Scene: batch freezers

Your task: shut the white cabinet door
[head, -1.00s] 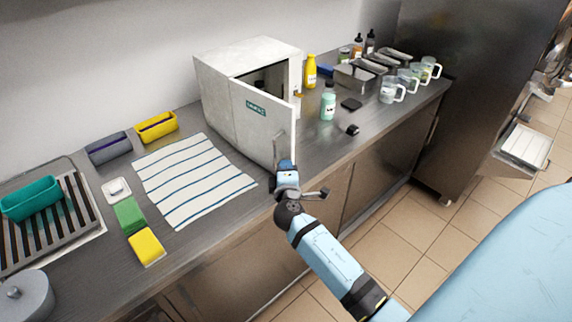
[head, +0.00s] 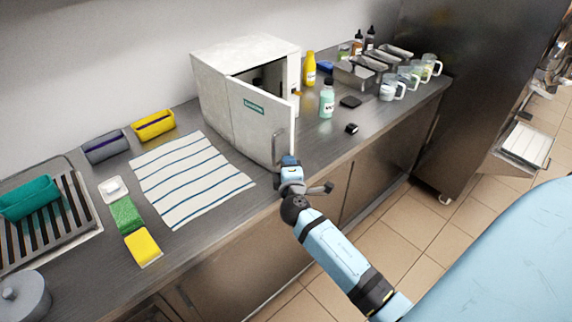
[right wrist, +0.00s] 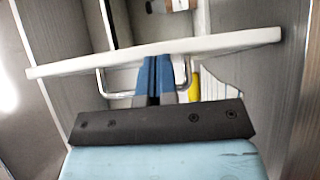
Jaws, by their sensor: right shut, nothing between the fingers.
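The white cabinet (head: 215,95) stands on the steel counter against the wall. Its white door (head: 252,125), with a small green label and a grey bar handle (head: 277,148), stands ajar, and the dark inside shows behind it. My right gripper (head: 289,160) is at the door's lower free corner, just right of the handle. In the right wrist view the door (right wrist: 220,43) is a white band across the picture. My shut blue fingers (right wrist: 155,75) point at it, between the ends of the handle (right wrist: 187,75). I cannot tell whether they touch. My left gripper is out of view.
A striped cloth (head: 190,180) lies left of the cabinet. A yellow bottle (head: 309,70), a mint bottle (head: 327,100) and a small black object (head: 351,128) stand right of it. The counter's front edge runs below my gripper.

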